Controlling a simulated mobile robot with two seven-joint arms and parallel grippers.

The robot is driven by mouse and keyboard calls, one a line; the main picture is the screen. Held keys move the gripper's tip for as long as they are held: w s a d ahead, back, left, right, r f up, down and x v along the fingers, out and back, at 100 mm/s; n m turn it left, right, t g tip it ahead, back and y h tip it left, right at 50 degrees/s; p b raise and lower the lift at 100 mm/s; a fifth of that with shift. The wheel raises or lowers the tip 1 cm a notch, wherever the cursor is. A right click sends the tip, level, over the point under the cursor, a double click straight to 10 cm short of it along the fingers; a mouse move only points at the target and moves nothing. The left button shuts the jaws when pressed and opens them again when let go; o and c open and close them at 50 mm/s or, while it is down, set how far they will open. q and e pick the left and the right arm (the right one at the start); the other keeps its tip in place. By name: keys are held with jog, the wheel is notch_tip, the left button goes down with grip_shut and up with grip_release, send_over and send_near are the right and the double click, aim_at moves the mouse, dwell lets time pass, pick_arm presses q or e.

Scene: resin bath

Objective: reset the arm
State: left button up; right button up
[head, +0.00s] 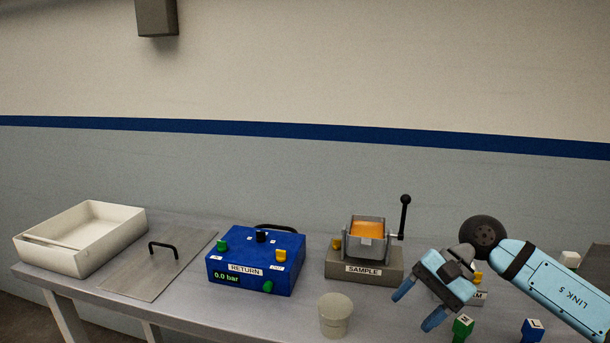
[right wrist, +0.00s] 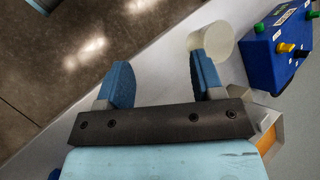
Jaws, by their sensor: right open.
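My right gripper (head: 419,306) is raised over the right part of the table in the head view, fingers pointing down and to the left. Its two blue fingers are apart, with nothing between them. In the right wrist view my right gripper (right wrist: 158,82) shows the same empty gap, with the table's front edge and the floor beyond it. My left gripper is in neither view.
The table (head: 185,305) holds a white tray (head: 128,221), a metal lid (head: 140,275), a blue RETURN box (head: 285,283), a SAMPLE unit (head: 380,262) with orange contents, and a pale cup (head: 336,316). Green (head: 463,326) and blue (head: 532,330) blocks stand near the right arm.

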jog(key=s+a+f+m+t+y, duration=0.2)
jog(key=s+a+m+t+y, duration=0.4)
jog(key=a+m+y, duration=0.9)
jog(key=s+d+f+m+t+h, duration=0.1)
jog(key=d+f+m+t+h, duration=0.5)
jog(key=m, duration=1)
jog(key=s+d+f+m+t+h, duration=0.1)
jog(key=d+f+m+t+h, duration=0.45)
jog(key=m, duration=0.95)
jog(key=s+d+f+m+g+h, duration=0.2)
jog(key=s+f+m+g+h, duration=0.2)
jog(key=s+f+m+h, duration=0.8)
pick_arm(q)
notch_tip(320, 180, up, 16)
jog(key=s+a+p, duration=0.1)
jog(key=p, duration=2.1)
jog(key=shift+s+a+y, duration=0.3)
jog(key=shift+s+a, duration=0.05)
pick_arm(e)
notch_tip(320, 180, up, 13)
jog(key=s+d+m+y, duration=0.1)
jog(key=s+m+y, duration=0.1)
jog(key=m, duration=0.3)
jog(key=shift+s+d+y, duration=0.3)
jog(key=shift+d+y, duration=0.1)
jog(key=shift+y, duration=0.25)
